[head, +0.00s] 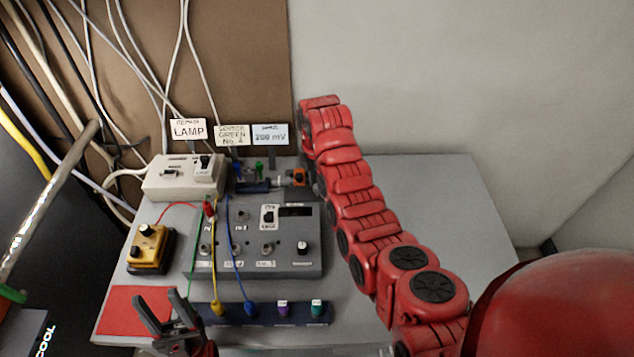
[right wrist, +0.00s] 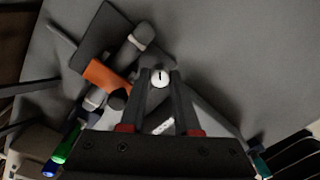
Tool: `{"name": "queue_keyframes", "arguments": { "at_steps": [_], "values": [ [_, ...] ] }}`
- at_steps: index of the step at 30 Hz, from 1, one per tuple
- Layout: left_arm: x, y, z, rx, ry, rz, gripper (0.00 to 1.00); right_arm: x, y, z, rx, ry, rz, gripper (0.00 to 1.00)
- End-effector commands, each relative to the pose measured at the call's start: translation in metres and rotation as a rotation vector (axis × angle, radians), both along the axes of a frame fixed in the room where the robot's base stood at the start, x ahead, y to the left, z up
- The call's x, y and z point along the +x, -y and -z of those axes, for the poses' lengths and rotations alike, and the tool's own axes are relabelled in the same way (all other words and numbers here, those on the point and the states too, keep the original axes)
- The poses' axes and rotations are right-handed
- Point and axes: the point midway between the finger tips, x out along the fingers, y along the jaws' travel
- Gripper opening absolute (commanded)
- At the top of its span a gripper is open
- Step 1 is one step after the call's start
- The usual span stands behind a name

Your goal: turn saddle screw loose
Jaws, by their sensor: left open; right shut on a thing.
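The saddle screw (right wrist: 160,74) shows in the right wrist view as a small pale round head with a dark slot, between my right fingertips. My right gripper (right wrist: 161,84) is shut on it. In the head view my red right arm reaches to the back of the table, and its gripper and the screw cannot be made out there. My left gripper (head: 165,312) is open and empty over the front left of the table.
A grey control box (head: 300,262) with knobs and cables stands mid-table. A yellow box (head: 150,249), a white lamp switch box (head: 160,186) and a red mat (head: 125,310) are on the left. A dark strip with coloured plugs (head: 262,313) lies in front. The table's right side is clear.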

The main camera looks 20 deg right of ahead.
Motion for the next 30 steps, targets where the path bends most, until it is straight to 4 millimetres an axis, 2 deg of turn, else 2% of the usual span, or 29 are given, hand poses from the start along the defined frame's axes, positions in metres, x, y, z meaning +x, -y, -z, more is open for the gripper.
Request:
{"name": "queue_keyframes", "arguments": {
  "at_steps": [15, 30],
  "values": [
    [0.0, 0.0, -0.0006, 0.0, 0.0, 0.0, 0.5, 0.0003, 0.0002, -0.0005, -0.001, 0.001, -0.415, 0.0],
    [0.0, 0.0, -0.0007, 0.0, 0.0, 0.0, 0.5, 0.0005, 0.0001, -0.0006, -0.002, 0.002, -0.554, 0.0]
  ]
}}
